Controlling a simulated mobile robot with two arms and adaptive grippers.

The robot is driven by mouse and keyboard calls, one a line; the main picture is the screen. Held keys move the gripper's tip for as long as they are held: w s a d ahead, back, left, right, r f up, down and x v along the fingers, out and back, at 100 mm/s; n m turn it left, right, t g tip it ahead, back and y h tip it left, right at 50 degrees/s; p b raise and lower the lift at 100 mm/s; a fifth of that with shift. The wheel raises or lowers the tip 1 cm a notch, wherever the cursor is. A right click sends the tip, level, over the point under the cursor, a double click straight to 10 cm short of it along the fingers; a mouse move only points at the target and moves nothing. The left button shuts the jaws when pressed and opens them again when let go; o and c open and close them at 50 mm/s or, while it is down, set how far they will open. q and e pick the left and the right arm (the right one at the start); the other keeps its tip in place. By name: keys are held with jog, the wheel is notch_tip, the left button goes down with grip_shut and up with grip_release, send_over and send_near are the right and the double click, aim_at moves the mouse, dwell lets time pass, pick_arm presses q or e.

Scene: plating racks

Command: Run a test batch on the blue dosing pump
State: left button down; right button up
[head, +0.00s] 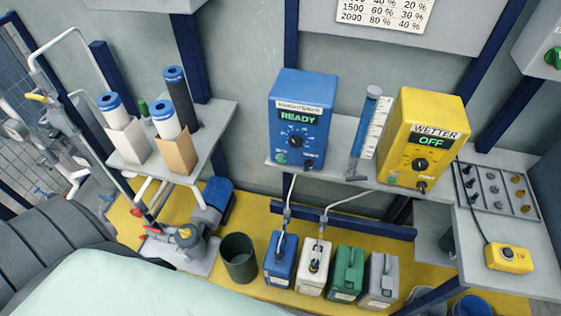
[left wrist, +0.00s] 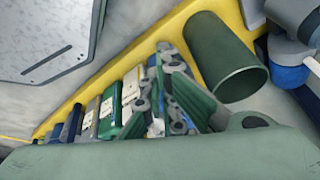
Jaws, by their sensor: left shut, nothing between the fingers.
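The blue dosing pump (head: 301,90) stands on a shelf in the middle of the head view, with its display (head: 297,118) reading READY. On its front are a black dial (head: 295,142), a small green button (head: 281,157) and a dark knob (head: 309,164) at the lower right. A clear tube runs down from it to the blue jug (head: 281,270). My left gripper (left wrist: 168,58) shows in the left wrist view, shut and empty, in front of the row of jugs and the green bin. It cannot be made out in the head view. My right gripper is not in view.
A yellow pump (head: 424,107) reading OFF and a graduated cylinder (head: 364,138) stand right of the blue pump. White, green and grey jugs (head: 381,282) and a dark green bin (head: 239,261) are below. Filter cartridges (head: 127,140) stand on the left shelf. A yellow box (head: 511,258) sits right.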

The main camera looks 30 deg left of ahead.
aim_at(281, 159)
pick_arm(q)
jog(key=w+a+r+m+t+h+b, duration=0.15)
jog(key=w+r+t, duration=0.25)
jog(key=w+r, duration=0.5)
jog(key=w+a+r+m+t+b, duration=0.15)
jog(key=w+a+r+t, duration=0.35)
jog(key=w, duration=0.6)
jog(key=w+d+r+m+t+h+b, duration=0.1)
jog(key=w+d+r+m+t+h, duration=0.1)
jog(key=r, duration=1)
jog(key=w+d+r+m+t+h+b, duration=0.1)
jog(key=w+d+r+m+h, duration=0.3)
jog(key=r, duration=0.9)
jog(key=shift+w+d+m+t+h, duration=0.15)
jog(key=shift+d+m+t+h, duration=0.4)
jog(key=shift+h, duration=0.5)
jog(key=shift+w, duration=0.15)
jog(key=w+a+b, duration=0.2)
jog(key=w+b, duration=0.2)
jog(key=w, duration=0.4)
jog(key=shift+w+a, duration=0.15)
jog(key=shift+a, duration=0.05)
jog(key=shift+w, duration=0.1)
